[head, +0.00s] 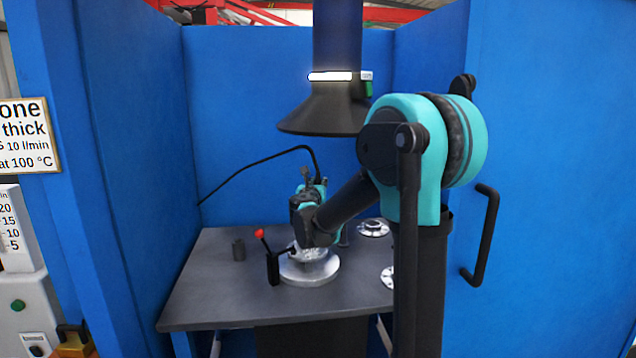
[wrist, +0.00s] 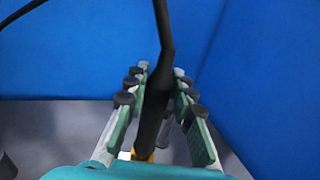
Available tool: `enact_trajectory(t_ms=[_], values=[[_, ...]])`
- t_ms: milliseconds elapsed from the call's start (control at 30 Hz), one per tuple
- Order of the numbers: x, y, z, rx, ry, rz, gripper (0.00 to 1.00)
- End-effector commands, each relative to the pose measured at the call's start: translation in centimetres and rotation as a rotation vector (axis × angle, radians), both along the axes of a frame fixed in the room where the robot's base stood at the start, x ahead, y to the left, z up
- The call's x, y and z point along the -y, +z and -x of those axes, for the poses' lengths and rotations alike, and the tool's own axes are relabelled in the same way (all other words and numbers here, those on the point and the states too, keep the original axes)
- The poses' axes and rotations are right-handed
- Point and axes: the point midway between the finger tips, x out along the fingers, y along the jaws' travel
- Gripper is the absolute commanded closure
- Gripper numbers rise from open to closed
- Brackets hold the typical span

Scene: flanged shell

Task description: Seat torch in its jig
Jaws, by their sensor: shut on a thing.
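The torch (wrist: 152,112) is a dark handle with a black cable (wrist: 163,35) leading up from it. In the wrist view it lies between the two rows of pads of my gripper (wrist: 160,100), which is shut on it. In the head view my gripper (head: 308,200) is above the table, over or near a shiny round part (head: 310,272); the torch itself is mostly hidden there, but its cable (head: 262,160) arcs in from the left wall. I cannot tell which fixture is the torch's jig; a black holder (head: 272,268) with a red-knobbed lever stands beside the round part.
The dark table (head: 210,295) has blue booth walls around it. A black extraction hood (head: 325,115) hangs above. The table's front left is clear.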

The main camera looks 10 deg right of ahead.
Motion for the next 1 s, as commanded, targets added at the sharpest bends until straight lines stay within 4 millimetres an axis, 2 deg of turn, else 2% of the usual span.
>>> enact_trajectory(t_ms=[733,767,933,1000], values=[[0.0,-1.7,0.0,0.000,0.000,0.000,1.00],[0.0,-1.7,0.0,0.000,0.000,0.000,0.74],[0.0,-1.6,0.0,0.000,0.000,0.000,0.53],[0.0,-1.6,0.0,0.000,0.000,0.000,0.52]])
